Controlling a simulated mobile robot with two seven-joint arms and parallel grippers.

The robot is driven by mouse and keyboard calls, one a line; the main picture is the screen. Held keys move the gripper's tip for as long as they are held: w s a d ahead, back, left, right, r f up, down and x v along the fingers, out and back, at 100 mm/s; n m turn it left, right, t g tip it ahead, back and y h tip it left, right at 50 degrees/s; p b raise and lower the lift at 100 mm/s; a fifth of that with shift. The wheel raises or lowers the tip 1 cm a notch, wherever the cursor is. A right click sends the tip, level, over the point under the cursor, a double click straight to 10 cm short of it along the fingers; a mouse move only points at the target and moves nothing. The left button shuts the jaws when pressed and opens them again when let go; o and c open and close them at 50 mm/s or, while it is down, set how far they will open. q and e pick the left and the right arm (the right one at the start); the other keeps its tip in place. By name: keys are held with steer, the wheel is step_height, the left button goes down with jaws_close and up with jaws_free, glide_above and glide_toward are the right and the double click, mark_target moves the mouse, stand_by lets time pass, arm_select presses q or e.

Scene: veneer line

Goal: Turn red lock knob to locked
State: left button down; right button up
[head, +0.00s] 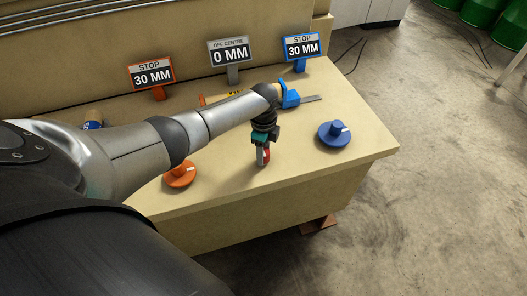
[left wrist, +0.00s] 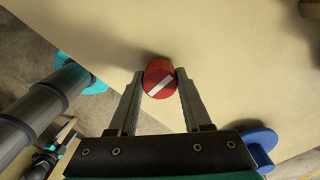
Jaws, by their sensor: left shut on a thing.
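The red lock knob (left wrist: 159,79) is round with a white line across its top, set on the tan bench top. In the left wrist view the line runs slantwise, from lower left to upper right. My left gripper (left wrist: 160,82) is shut on the knob, one finger on each side. In the head view my left gripper (head: 262,160) points down at the bench near its front edge, and only a little of the red knob (head: 266,155) shows beside the fingers. No lock marking can be read. My right gripper is not in view.
An orange knob (head: 180,174) stands left of the gripper and a blue knob (head: 334,133) right of it. Behind are signs on orange (head: 152,74), grey (head: 231,51) and blue (head: 301,47) posts. Green drums (head: 482,12) stand far back on the open floor.

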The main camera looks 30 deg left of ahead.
arm_select(q)
steer(key=shift+c, duration=1.7)
jaws_free()
step_height(320, 180, up, 15)
steer(key=p, duration=0.2)
steer(key=shift+r, duration=0.15)
